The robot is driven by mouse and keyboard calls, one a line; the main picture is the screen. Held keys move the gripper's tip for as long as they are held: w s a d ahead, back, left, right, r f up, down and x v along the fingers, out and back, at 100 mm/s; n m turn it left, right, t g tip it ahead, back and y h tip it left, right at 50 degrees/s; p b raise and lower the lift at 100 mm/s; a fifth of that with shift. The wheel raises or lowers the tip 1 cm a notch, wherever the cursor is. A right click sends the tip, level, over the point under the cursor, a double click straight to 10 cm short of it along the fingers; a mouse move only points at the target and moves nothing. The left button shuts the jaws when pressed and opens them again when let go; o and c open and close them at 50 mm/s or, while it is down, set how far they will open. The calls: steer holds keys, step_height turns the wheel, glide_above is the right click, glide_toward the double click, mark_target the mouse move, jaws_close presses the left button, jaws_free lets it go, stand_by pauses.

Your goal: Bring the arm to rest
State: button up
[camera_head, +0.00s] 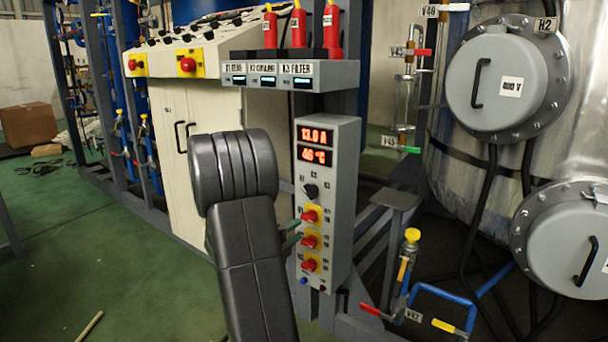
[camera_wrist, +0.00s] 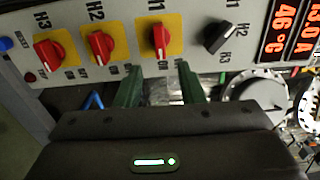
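My arm (camera_head: 245,235) stands raised in the head view, in front of the grey control box (camera_head: 340,150). My gripper (camera_wrist: 160,78) shows two green fingers set apart in the wrist view, with nothing seen between them. The fingers point at the box's face, near the H1 red knob (camera_wrist: 160,40). I cannot tell whether they touch the box. In the head view my gripper is mostly hidden behind my arm; only a bit of green finger shows beside the box.
The box carries red knobs on yellow plates, a black knob (camera_head: 311,191) and red displays reading 13.0 A and 46 °C. Three red switches (camera_head: 299,28) stand above. A metal tank (camera_head: 450,170), valves and pipes (camera_head: 440,292) fill the right. Green floor (camera_head: 120,240) is mostly open at left.

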mark_target(310, 221)
steer(key=b+x, duration=0.1)
steer(key=x, duration=0.5)
steer(key=shift+w+d, duration=0.2)
steer(key=shift+w, duration=0.05)
steer(key=shift+s+a, duration=0.1)
steer(key=shift+s, duration=0.05)
